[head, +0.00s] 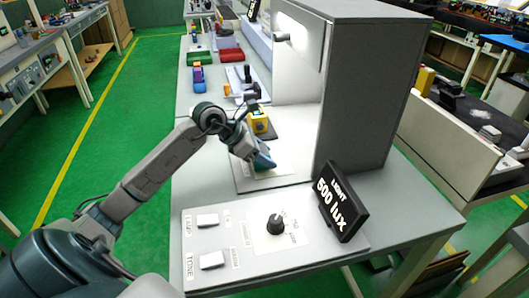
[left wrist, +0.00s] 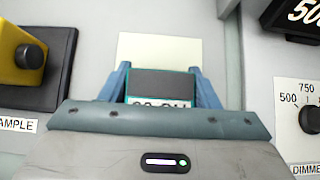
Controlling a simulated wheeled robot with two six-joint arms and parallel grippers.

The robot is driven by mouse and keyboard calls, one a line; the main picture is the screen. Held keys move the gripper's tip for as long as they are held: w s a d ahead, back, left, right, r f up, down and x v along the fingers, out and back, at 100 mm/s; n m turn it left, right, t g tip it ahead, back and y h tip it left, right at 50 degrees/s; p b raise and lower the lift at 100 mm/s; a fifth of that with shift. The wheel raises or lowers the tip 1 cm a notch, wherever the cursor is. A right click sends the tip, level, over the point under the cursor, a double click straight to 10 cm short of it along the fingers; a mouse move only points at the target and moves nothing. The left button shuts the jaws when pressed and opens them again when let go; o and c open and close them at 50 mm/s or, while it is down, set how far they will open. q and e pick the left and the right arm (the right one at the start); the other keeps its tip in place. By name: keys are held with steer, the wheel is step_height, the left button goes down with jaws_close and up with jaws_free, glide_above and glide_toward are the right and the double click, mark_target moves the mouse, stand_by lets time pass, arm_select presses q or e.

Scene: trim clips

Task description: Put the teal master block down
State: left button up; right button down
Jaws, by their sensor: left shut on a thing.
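The teal master block (left wrist: 162,84) is between the two blue fingers of my left gripper (left wrist: 162,90) in the left wrist view. It shows a dark grey face, a thin teal edge and a partly hidden white label. My left gripper is shut on it. A pale cream patch (left wrist: 160,49) lies just beyond the block; I cannot tell whether the block touches the surface. In the head view my left gripper (head: 262,160) is low at the booth's front opening, and the block is not clearly seen there. My right gripper is not in view.
A yellow sample (head: 261,122) with a black knob sits on a dark base left of the gripper in the wrist view. The grey light booth (head: 360,95) stands right. A "500 lux" display (head: 341,201) and a dimmer knob (head: 275,224) are nearer. Coloured trays (head: 231,55) lie farther back.

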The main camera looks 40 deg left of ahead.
arm_select(q)
steer(key=shift+f, duration=0.25)
